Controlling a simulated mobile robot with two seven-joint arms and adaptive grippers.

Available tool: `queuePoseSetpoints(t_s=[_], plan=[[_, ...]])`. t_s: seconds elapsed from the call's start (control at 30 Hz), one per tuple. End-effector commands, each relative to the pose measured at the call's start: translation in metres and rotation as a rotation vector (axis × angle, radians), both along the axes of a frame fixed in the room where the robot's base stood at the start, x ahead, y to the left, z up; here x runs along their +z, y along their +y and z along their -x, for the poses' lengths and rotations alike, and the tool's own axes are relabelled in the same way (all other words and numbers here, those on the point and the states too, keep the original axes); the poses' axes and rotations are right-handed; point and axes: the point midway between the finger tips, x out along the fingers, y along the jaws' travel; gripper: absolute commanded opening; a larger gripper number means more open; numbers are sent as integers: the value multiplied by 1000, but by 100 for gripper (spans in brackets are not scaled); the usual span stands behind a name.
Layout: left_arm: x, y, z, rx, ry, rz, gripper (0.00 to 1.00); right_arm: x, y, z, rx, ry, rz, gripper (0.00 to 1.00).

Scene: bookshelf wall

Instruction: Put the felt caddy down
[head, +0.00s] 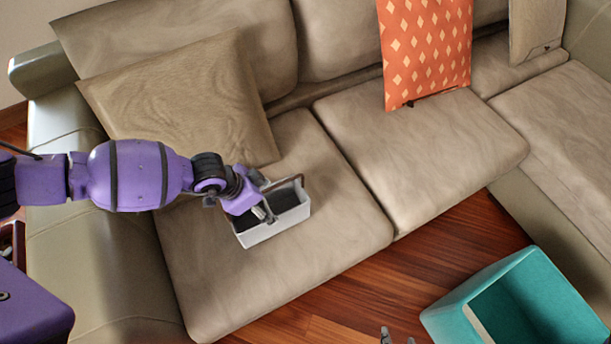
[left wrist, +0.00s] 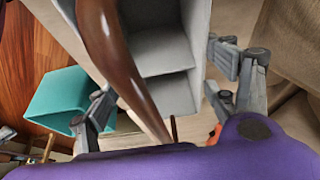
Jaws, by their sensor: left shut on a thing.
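The felt caddy (head: 275,231) is a light grey open box with a dark inside and a brown arched handle, over the front part of the left sofa seat. My left gripper (head: 266,203) is at its handle and shut on it. In the left wrist view the brown handle crosses close to the camera, with the caddy's grey compartments (left wrist: 168,92) behind it. The caddy looks about level; I cannot tell whether its base touches the cushion. Grey tips at the bottom edge of the head view look like my right gripper (head: 396,337); its jaw opening is unclear.
The beige sofa seat (head: 340,225) has free room around the caddy. A brown pillow (head: 185,100) leans behind it, and an orange patterned cushion (head: 425,50) stands further right. A teal open box (head: 465,290) is at the lower right, by the wooden floor (head: 440,245).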

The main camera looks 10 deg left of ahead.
Motion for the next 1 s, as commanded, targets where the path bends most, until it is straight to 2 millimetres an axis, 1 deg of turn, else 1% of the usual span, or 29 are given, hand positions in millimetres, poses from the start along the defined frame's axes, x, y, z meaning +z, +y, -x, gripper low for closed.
queuePoseSetpoints(t_s=[0.03,0.1,0.33,0.47,0.5,0.6,0.63,1.0], plan=[[-7,0,1,1,1,1,28,-1,0,0,0,0,0,40],[-11,0,0,0,-1,-1,28,-1,0,0,0,0,0,40],[-11,1,1,0,-1,-1,28,0,0,-2,1,-3,0,40],[-15,1,1,0,1,-1,28,-4,1,-2,2,-2,-1,40],[-15,1,1,1,1,-1,82,-3,1,-3,3,-3,-1,40],[-14,1,1,1,1,-1,95,-2,1,-4,4,-5,-1,40],[-14,1,1,0,1,-2,96,-2,1,-4,4,-5,-1,40],[-12,1,1,0,0,-1,96,-1,1,-4,4,-5,-1,40]])
